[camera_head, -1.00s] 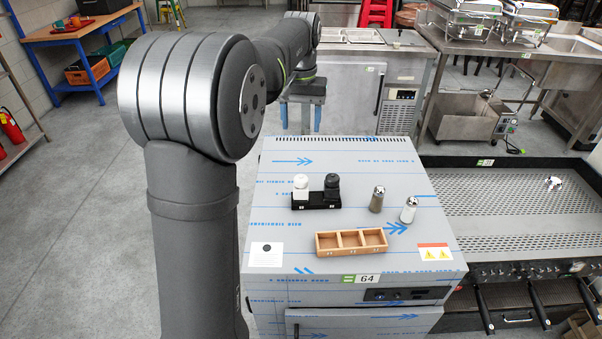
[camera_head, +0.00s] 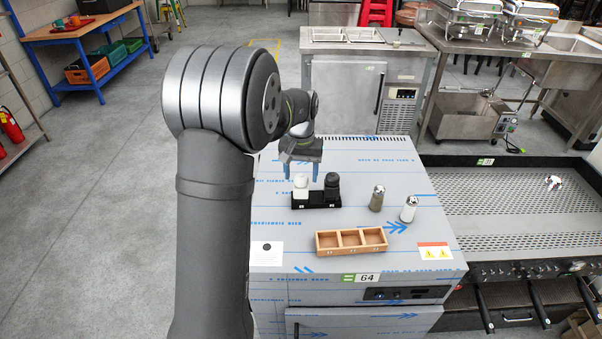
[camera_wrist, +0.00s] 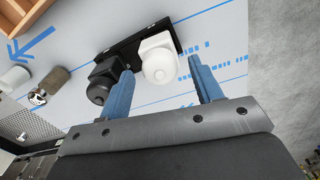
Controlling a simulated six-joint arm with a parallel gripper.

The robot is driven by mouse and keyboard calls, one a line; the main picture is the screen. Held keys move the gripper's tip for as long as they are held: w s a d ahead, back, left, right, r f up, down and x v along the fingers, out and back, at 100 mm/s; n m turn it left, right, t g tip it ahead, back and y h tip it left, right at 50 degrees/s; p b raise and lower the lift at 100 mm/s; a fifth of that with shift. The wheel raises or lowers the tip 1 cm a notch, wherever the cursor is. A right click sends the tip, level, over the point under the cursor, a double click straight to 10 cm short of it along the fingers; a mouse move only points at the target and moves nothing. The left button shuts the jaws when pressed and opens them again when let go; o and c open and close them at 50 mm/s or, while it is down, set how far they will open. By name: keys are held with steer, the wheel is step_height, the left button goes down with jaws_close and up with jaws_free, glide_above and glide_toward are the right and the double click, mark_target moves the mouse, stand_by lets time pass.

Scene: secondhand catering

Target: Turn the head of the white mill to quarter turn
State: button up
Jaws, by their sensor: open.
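The white mill (camera_head: 301,186) stands in a black holder (camera_head: 317,205) on the film-covered counter top, with the black mill (camera_head: 332,187) to its right. In the wrist view the white mill (camera_wrist: 160,60) shows its rounded head, and the black mill (camera_wrist: 103,82) is to its left. My gripper (camera_head: 302,172) is open, just above and behind the white mill. In the wrist view its two blue fingers (camera_wrist: 163,82) are spread, with the white head showing beyond and between them. I cannot tell whether a finger touches either mill.
A wooden three-compartment box (camera_head: 351,252) lies in front of the holder. A brown-bodied shaker (camera_head: 377,198) and a pale shaker (camera_head: 408,209) stand to the right. A griddle (camera_head: 520,210) adjoins on the right. The counter's left part is clear.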

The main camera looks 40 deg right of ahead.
steer(key=shift+f, duration=0.3)
steer(key=c, duration=1)
steer(key=shift+m, duration=0.4)
steer(key=o, duration=1)
